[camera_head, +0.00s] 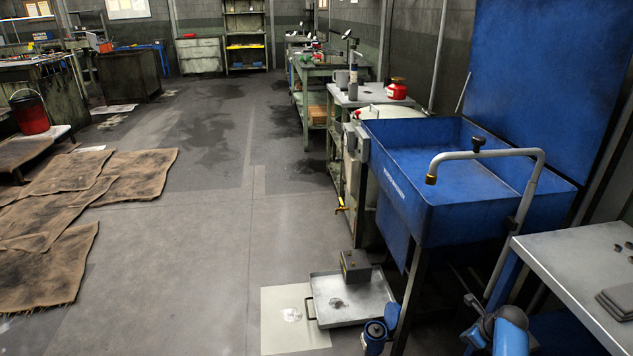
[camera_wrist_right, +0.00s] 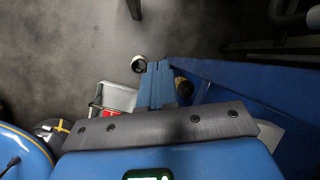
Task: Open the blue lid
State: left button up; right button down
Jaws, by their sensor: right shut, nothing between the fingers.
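The blue lid (camera_head: 545,80) stands raised behind the blue wash basin (camera_head: 400,195) in the head view, tilted slightly back by the wall. The basin is uncovered and its inside shows. A grey bent spout (camera_head: 495,154) arches over the basin. My right gripper (camera_wrist_right: 160,66) shows in the right wrist view with its fingers together and nothing between them. It is apart from the lid. Blue and dark links of my arm show at the bottom of the head view. My left gripper is not in view.
A metal tray (camera_head: 350,300) with a dark box lies on the floor left of the basin. A grey table (camera_head: 580,275) stands at the right. Brown mats (camera_head: 90,190) lie at the left. The middle floor is clear.

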notch_tip(320, 180, up, 4)
jog(key=w+d+n+t+h, duration=0.1)
jog(key=w+n+t+h, duration=0.2)
jog(key=n, duration=0.4)
jog(key=s+a+r+n+t+h, duration=0.3)
jog(key=s+a+r+n+t, duration=0.7)
jog(key=s+a+n, duration=0.5)
jog(key=s+a+r+n+y, duration=0.25)
jog(key=s+a, duration=0.35)
jog(key=s, duration=0.5)
jog(key=s+a+r+n+y, duration=0.2)
jog(key=s+a+r+n, duration=0.15)
jog(key=s+a, duration=0.45)
notch_tip(320, 180, up, 18)
jog(key=s+d+n+p, duration=0.1)
jog(key=s+p, duration=0.1)
jog(key=p, duration=1.6)
jog(key=shift+d+f+y, duration=0.2)
jog(key=shift+d+y, duration=0.15)
jog(key=shift+d, duration=0.05)
jog(key=c, duration=1.5)
grip_release()
jog(key=shift+r+p, duration=0.35)
jog(key=shift+p, duration=0.1)
jog(key=shift+o, duration=1.4)
